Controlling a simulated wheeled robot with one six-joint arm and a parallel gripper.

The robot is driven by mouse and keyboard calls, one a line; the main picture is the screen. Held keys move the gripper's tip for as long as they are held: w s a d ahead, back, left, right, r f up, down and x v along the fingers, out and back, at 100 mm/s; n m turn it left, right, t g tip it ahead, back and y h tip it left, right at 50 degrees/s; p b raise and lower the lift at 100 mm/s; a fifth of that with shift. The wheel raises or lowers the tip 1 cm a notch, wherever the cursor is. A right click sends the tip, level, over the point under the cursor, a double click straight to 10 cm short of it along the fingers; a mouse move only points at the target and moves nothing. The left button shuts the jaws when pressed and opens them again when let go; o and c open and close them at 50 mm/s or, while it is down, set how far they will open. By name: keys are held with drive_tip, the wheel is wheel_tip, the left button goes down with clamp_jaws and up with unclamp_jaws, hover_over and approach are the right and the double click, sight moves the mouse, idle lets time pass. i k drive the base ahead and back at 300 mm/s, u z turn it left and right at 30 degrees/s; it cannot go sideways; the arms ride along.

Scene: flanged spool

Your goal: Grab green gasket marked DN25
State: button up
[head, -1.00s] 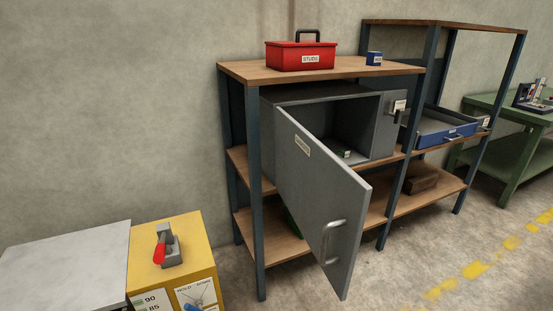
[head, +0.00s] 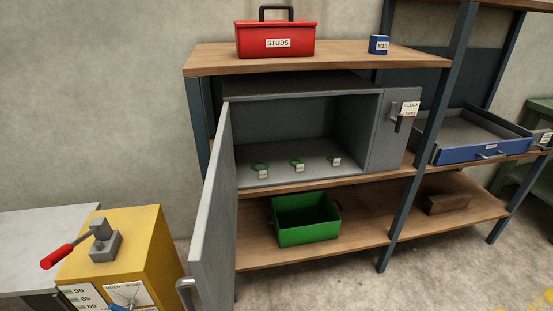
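Inside the open grey cabinet (head: 350,120) lie three green ring gaskets with small white tags, in a row on its floor. They are the left gasket (head: 259,166), the middle gasket (head: 296,163) and the right gasket (head: 335,158). The tags are too small to read, so I cannot tell which is marked DN25. The cabinet door (head: 212,205) stands open at the left, swung toward me. My gripper is not in view.
A red STUDS toolbox (head: 277,40) and a blue M10 box (head: 379,44) stand on the top shelf. A green bin (head: 305,218) sits below the cabinet. A blue drawer tray (head: 470,150) is at right. A yellow stand with a red-handled clamp (head: 103,243) stands at left front.

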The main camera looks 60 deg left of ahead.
sight(299, 167)
drive_tip(key=u, duration=0.65)
drive_tip(key=i, duration=1.25)
drive_tip(key=u, duration=1.35)
drive_tip(key=i, duration=0.45)
drive_tip(key=u, duration=0.45)
